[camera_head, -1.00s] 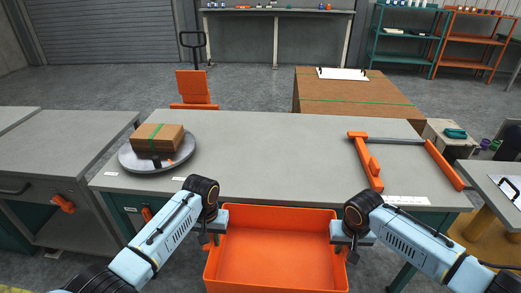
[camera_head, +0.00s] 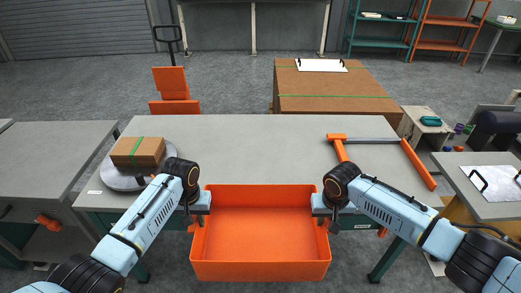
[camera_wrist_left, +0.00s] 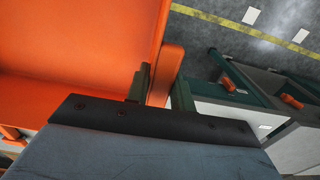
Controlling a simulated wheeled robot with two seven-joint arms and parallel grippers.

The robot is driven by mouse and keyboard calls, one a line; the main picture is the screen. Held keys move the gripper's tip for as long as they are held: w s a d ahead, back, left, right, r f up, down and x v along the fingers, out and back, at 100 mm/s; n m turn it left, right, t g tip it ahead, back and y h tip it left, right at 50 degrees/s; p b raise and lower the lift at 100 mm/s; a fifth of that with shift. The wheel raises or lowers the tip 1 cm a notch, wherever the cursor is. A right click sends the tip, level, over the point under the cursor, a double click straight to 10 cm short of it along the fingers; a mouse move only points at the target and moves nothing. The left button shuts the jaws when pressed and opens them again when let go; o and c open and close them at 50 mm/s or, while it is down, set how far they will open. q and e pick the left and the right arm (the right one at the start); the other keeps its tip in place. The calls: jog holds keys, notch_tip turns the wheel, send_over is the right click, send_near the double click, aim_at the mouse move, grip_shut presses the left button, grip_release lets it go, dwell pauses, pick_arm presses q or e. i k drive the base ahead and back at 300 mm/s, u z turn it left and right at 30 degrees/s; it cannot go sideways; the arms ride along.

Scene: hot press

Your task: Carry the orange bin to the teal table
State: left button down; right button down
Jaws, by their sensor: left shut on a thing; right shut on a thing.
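The orange bin (camera_head: 260,262) is empty and held level between my two grippers, in front of the near edge of the grey-topped table with teal legs (camera_head: 240,150). My left gripper (camera_head: 199,207) is shut on the bin's left wall. In the left wrist view its fingers (camera_wrist_left: 155,92) pinch the orange rim, with the bin (camera_wrist_left: 70,50) filling the left side. My right gripper (camera_head: 322,207) is shut on the bin's right wall. The bin hides part of the table's front.
On the table, a cardboard box (camera_head: 138,152) sits on a round grey plate (camera_head: 118,177) at left, and an orange-and-grey frame tool (camera_head: 412,165) lies at right. The tabletop's middle is clear.

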aim_at(260, 166)
jog(key=i, duration=1.3)
